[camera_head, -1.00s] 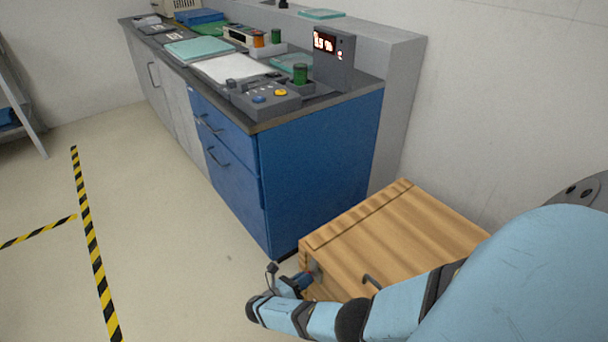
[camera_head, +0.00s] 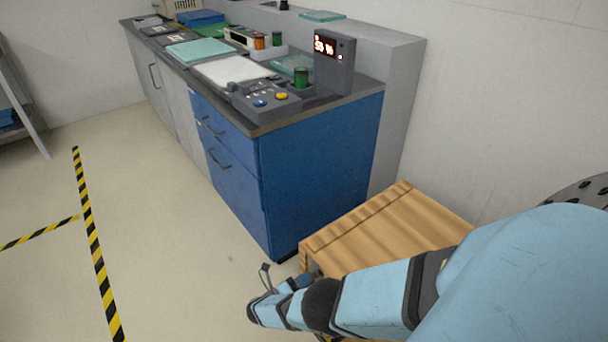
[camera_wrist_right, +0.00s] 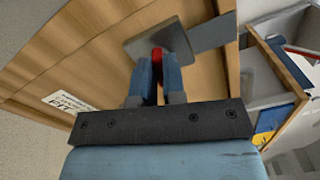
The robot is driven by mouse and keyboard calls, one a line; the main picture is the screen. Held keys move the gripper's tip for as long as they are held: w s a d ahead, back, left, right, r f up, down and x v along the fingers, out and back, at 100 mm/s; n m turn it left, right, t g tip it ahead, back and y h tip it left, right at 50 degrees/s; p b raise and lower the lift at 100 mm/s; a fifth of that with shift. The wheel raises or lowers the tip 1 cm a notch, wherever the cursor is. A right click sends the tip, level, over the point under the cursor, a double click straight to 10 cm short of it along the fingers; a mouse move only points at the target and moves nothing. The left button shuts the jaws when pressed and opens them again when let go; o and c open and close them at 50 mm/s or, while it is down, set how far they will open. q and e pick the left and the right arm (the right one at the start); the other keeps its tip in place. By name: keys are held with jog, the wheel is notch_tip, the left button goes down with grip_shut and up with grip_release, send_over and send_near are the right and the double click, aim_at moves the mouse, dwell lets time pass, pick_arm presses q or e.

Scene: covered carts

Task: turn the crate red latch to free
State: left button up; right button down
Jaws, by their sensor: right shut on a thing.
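The wooden crate (camera_head: 390,234) stands on the floor by the wall, its lid closed as seen from the head. In the right wrist view its wooden face (camera_wrist_right: 105,60) carries a grey metal plate (camera_wrist_right: 178,38) with the red latch (camera_wrist_right: 157,53) in front of it. My right gripper (camera_wrist_right: 158,62) is shut on the red latch, one blue finger on each side. Most of the latch is hidden between the fingers. In the head view my right gripper (camera_head: 304,280) is at the crate's near left side, partly hidden by my arm. My left gripper is not in view.
A blue cabinet (camera_head: 310,165) with a dark counter stands just behind the crate. Open floor (camera_head: 170,250) lies to the left, with yellow-black tape (camera_head: 91,240). The right wrist view shows an open wooden container (camera_wrist_right: 284,72) with coloured items at right.

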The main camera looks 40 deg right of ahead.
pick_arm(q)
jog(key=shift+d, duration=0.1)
pick_arm(e)
jog(key=shift+d+n, duration=0.15)
jog(key=shift+n, duration=0.95)
jog(key=c, duration=1.2)
grip_release()
